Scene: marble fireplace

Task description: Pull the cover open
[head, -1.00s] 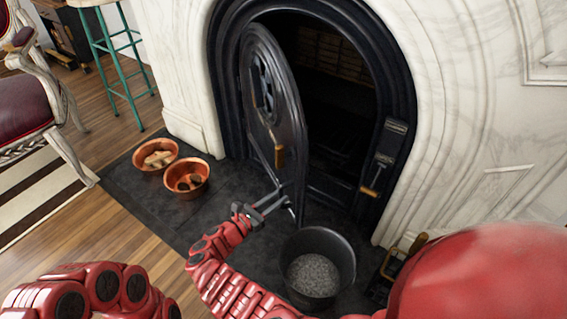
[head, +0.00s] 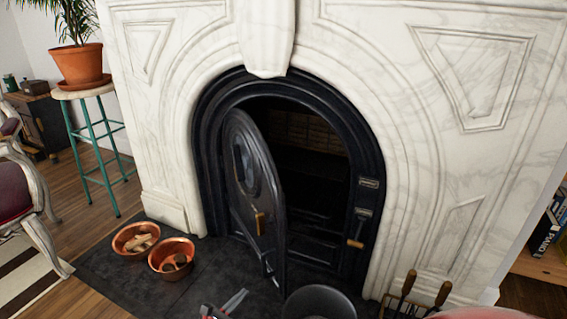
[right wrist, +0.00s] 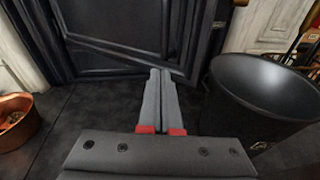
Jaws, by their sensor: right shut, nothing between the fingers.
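My right gripper (head: 238,299) is at the bottom of the head view, low in front of the door and left of the bucket. In the right wrist view its fingers (right wrist: 160,78) are shut together and empty, pointing at the door's lower part (right wrist: 115,25). I cannot tell whether they touch it. My left gripper is not in view.
A black bucket (head: 318,303) stands close right of my right gripper. Two copper bowls (head: 136,238) sit on the dark hearth (head: 115,270) at left. Fire tools (head: 405,292) stand at right. A plant stool (head: 92,150) is further left.

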